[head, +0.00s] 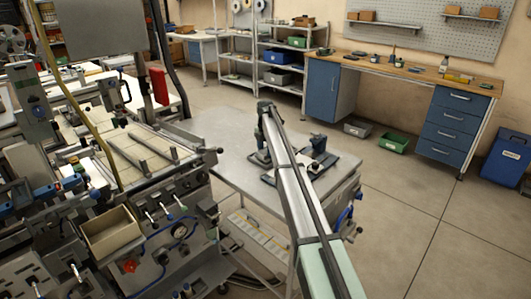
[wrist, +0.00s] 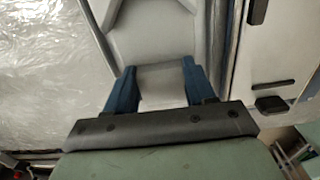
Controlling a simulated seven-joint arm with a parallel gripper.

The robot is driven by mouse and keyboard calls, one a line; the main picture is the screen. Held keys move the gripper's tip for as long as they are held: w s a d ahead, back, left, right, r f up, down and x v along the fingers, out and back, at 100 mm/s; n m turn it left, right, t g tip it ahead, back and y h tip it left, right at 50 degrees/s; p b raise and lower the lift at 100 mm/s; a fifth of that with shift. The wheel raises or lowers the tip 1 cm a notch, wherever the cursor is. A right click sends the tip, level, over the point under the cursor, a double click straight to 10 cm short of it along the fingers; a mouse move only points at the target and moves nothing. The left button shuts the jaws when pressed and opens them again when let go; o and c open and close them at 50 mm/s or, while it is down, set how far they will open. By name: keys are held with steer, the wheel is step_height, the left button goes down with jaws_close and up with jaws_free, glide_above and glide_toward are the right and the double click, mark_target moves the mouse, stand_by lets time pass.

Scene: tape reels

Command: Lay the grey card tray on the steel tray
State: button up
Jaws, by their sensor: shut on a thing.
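My gripper (wrist: 160,70) shows in the wrist view, its two blue fingers on either side of a pale grey piece. It is shut on what looks like the grey card tray (wrist: 150,38), a plain grey shape with raised edges running up past the fingertips. Most of its outline is cut off by the frame or hidden by the gripper. In the head view my arm crosses the grey metal table, and I cannot make out the held thing there. I cannot pick out the steel tray with certainty in either view.
The metal table (head: 215,132) has clear top at its left; dark fittings (head: 318,145) stand beside my arm. A machine with levers and an open beige bin (head: 110,232) fills the left. In the wrist view, clear plastic wrap (wrist: 40,80) lies left and a white panel (wrist: 270,65) right.

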steer(key=shift+f, duration=0.7)
steer(key=o, duration=1.2)
steer(key=shift+c, duration=0.2)
step_height(320, 180, up, 12)
steer(key=shift+r, duration=0.2)
